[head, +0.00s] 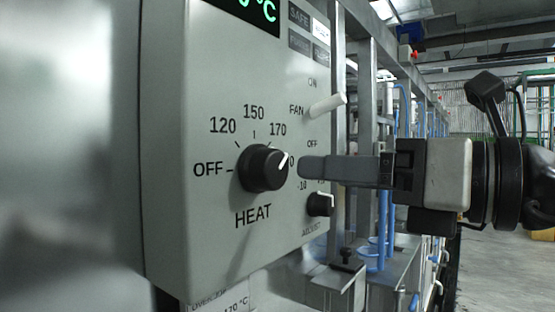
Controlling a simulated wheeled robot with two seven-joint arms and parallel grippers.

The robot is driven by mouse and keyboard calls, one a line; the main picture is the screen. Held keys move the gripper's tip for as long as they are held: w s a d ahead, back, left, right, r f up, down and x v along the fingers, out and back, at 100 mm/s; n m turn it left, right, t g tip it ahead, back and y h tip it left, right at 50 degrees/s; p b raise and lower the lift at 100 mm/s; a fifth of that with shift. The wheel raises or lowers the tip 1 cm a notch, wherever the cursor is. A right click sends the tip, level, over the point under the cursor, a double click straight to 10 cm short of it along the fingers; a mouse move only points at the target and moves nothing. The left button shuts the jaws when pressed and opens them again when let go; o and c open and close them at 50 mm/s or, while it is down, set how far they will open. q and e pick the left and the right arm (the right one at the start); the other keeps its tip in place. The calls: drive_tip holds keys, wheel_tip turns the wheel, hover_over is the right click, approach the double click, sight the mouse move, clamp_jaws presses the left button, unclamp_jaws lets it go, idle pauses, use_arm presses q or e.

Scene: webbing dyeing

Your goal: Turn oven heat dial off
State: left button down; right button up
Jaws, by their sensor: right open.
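The heat dial (262,168) is a round black knob on the grey control panel (165,150). Its white pointer line aims up and to the right, past the 170 mark and near a label partly hidden by my gripper. The OFF mark is at the dial's left. My right gripper (312,167) comes in from the right at dial height, its fingertips just right of the dial. A small gap seems to show between them. The fingers overlap in this view, so the opening between them is hard to see; the jaws are open and hold nothing visible. My left gripper is out of view.
A white fan lever (327,105) sticks out above my gripper, between ON and OFF labels. A smaller black adjust knob (320,204) sits just below my fingers. A green-lit display (245,12) is at the top. Metal frames and blue pipes stand behind; floor at right is open.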

sight(278, 170)
drive_tip(key=p+x, duration=0.1)
drive_tip(key=x, duration=0.7)
drive_tip(key=shift+w+a+p, duration=0.15)
drive_tip(key=shift+a+p, duration=0.05)
drive_tip(key=shift+p, duration=0.15)
drive_tip(key=c, duration=1)
